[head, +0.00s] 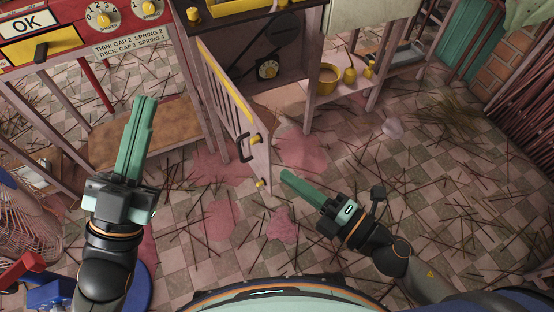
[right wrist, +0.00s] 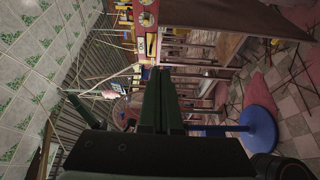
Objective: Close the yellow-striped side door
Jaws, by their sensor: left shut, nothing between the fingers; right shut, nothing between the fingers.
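The yellow-striped side door (head: 232,108) hangs open from the machine cabinet (head: 268,62) in the head view, swung out toward me. It has a black handle and yellow knobs near its free edge. My right gripper (head: 285,175) is shut and empty, just right of the door's lower free corner; I cannot tell whether it touches the door. My left gripper (head: 146,103) is shut and empty, pointing up, to the left of the door and apart from it. The right wrist view shows my right gripper's green fingers (right wrist: 160,85) together; the door cannot be made out there.
A red panel (head: 85,45) with dials and an OK label stands at the upper left. A low wooden shelf (head: 140,140) is behind my left gripper. A shelf with a yellow pot (head: 328,79) is right of the cabinet. Thin sticks and pink patches cover the tiled floor.

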